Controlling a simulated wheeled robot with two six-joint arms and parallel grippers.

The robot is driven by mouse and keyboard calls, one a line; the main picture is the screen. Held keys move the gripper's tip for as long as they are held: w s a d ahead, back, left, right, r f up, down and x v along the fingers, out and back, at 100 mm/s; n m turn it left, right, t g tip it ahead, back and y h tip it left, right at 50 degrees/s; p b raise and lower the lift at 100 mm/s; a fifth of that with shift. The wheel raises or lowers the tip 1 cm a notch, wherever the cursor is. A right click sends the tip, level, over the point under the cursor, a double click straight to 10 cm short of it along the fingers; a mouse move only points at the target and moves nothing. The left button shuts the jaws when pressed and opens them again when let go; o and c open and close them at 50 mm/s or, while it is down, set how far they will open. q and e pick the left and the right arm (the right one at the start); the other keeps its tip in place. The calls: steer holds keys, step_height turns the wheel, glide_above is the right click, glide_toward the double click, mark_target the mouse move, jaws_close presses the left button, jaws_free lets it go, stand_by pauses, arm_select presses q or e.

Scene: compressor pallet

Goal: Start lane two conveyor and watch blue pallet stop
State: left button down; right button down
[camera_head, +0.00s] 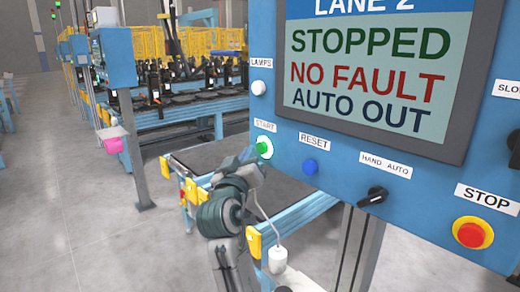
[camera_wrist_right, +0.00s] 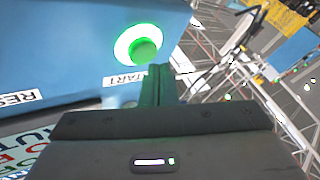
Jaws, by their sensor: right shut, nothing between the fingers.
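The blue control panel (camera_head: 335,160) carries a screen (camera_head: 375,70) reading LANE 2, STOPPED, NO FAULT, AUTO OUT. The green START button (camera_head: 265,147) sits at its lower left, with a bright pale ring around it. My right gripper (camera_head: 254,160) is shut and empty, its tip just beside the START button. In the right wrist view the shut fingers (camera_wrist_right: 158,82) point at the green button (camera_wrist_right: 146,49), close below it; I cannot tell whether they touch. I cannot make out a blue pallet. My left gripper is not in view.
On the panel are a blue RESET button (camera_head: 310,167), a black HAND/AUTO knob (camera_head: 373,196) and a red STOP button (camera_head: 471,233). A blue-framed conveyor line (camera_head: 190,113) with yellow guards stands behind. Grey floor (camera_head: 70,215) is clear at left.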

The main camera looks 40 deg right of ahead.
steer(key=shift+d, duration=0.15)
stand_by(0.4)
steer(key=shift+d, duration=0.35)
